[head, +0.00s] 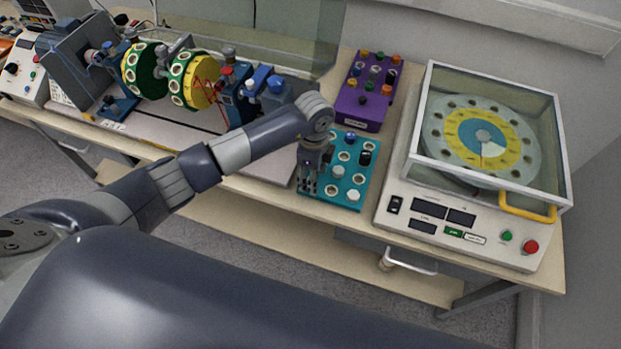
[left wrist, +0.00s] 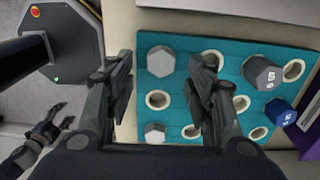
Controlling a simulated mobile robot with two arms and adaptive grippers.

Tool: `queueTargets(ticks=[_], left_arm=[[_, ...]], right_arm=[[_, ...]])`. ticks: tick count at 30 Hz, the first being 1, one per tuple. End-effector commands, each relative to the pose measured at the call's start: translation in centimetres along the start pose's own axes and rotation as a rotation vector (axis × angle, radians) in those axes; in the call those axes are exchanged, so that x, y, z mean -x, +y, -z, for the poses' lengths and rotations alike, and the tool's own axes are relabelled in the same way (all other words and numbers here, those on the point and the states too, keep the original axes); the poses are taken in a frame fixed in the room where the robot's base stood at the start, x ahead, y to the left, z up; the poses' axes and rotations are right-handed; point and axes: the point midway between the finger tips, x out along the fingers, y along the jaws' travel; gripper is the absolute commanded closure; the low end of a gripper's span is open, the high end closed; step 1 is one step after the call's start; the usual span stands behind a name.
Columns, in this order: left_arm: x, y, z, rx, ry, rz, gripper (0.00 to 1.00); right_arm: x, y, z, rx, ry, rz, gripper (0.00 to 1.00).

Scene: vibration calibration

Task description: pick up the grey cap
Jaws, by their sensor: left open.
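The teal rack (head: 327,200) lies on the bench with round holes and several caps. In the left wrist view, one grey cap (left wrist: 161,61) lies between my open fingers, near the rack edge. A second grey cap (left wrist: 155,132) is closer to the palm. A third cap (left wrist: 262,72), grey-topped with a dark side and a marking, stands outside the right finger. A blue cap (left wrist: 279,111) is beside it. My left gripper (head: 308,187) is open and empty, over the rack's left side. A dark gripper, seemingly my right (left wrist: 62,116), shows small; its jaw state is unclear.
A purple block (head: 358,111) with coloured knobs stands behind the rack. A white machine (head: 470,225) with a glass-covered disc stands close on the right. Apparatus with green and yellow discs (head: 195,80) is to the left.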

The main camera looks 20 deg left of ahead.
Motion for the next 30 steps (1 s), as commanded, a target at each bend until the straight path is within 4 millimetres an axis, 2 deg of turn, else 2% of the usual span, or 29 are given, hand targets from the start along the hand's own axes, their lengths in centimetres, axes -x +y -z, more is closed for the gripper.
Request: queueTargets(ticks=[5, 12, 21, 30], left_arm=[[-1.6, 0.0, 0.0, 0.000, 0.000, -0.001, 0.51], [-1.8, -0.1, 0.0, 0.000, 0.001, 0.002, 0.51], [-1.8, -0.1, -0.1, 0.000, 0.000, 0.001, 0.81], [-1.8, -0.1, -0.1, 0.000, 0.000, 0.002, 0.82]], right_arm=[[0.5, 0.0, 0.1, 0.000, 0.000, 0.000, 0.43], [0.4, 0.0, 0.0, 0.000, 0.000, 0.000, 0.43], [0.4, 0.0, 0.0, 0.000, 0.000, 0.000, 0.43], [0.4, 0.1, 0.0, 0.000, 0.000, -0.001, 0.43]])
